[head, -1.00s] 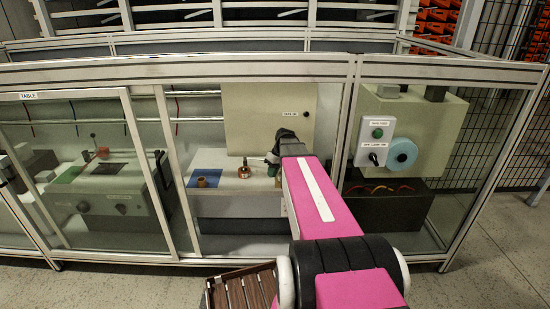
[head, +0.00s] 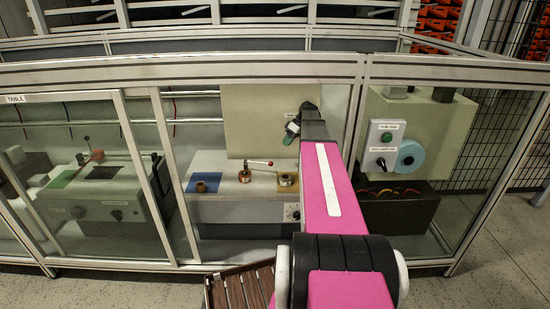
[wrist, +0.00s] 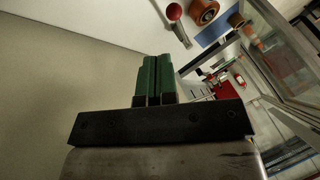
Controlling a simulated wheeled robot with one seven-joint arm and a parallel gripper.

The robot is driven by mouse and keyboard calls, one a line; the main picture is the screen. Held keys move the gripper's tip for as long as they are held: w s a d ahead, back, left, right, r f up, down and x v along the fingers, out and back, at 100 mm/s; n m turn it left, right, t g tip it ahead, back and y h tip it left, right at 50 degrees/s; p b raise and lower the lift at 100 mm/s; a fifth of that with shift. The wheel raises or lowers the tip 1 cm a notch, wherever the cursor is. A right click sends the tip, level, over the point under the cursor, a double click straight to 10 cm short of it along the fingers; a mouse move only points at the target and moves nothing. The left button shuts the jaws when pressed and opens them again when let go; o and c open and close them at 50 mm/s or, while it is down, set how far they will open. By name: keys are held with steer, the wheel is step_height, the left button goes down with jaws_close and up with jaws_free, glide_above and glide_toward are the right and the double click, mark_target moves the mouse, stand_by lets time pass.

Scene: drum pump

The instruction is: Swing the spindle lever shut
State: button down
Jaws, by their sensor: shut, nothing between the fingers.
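The spindle (head: 245,174) stands on the grey bench inside the middle bay. In the wrist view the red knob (wrist: 174,12) and the grey lever (wrist: 182,32) show at the top edge, beyond the fingertips. My gripper (head: 291,134) is up and to the right of the lever, in front of the beige panel. In the wrist view its green fingers (wrist: 154,78) are together and empty, apart from the lever.
A copper-wound part (head: 287,180) sits on the bench right of the spindle. A brown ring (head: 201,186) sits on a blue mat at the left. The beige cabinet panel (head: 262,120) stands behind. Frame posts (head: 351,110) and glass bound the bay.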

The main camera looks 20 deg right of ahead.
steer(key=shift+a+f, duration=0.1)
steer(key=shift+f, duration=0.05)
steer(key=x, duration=0.9)
steer(key=shift+a+f, duration=0.25)
steer(key=shift+f, duration=0.05)
